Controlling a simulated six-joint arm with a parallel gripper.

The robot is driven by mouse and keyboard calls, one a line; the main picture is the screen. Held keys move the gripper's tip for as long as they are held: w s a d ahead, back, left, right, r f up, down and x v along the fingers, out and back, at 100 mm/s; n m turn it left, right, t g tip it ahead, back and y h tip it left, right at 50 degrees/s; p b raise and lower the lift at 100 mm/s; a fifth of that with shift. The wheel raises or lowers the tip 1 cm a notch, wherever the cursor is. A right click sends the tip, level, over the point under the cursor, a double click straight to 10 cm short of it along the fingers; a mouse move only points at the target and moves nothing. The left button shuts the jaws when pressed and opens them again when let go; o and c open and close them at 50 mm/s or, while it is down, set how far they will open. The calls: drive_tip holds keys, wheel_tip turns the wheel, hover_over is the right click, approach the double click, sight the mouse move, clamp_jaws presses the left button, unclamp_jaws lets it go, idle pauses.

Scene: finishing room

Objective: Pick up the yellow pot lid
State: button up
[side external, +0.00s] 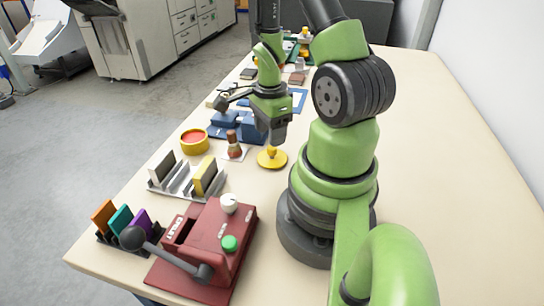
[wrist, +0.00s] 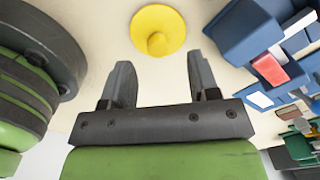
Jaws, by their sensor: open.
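The yellow pot lid (side external: 268,160) lies flat on the table, a round disc with a knob on top. In the wrist view the lid (wrist: 158,20) shows at the top centre, just beyond the fingertips, its knob facing the camera. My gripper (side external: 276,138) is above the lid in the side view, pointing down. In the wrist view my gripper (wrist: 160,66) has its two fingers spread apart with nothing between them. The lid is apart from the fingers. The yellow pot (side external: 194,141) with a red top surface stands to the left of the lid.
A stamp with a brown handle (side external: 234,145) stands close left of the lid. A blue device (side external: 228,122) sits behind it, and also shows in the wrist view (wrist: 245,28). A red lever machine (side external: 212,240) and a card rack (side external: 190,183) are in front. The right table side is clear.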

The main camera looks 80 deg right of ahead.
sight(272, 154)
drive_tip(key=shift+s+f, duration=0.15)
drive_tip(key=shift+f, duration=1.2)
drive_tip(key=shift+s+f, duration=0.1)
drive_tip(key=shift+f, duration=1.2)
drive_tip(key=c, duration=1)
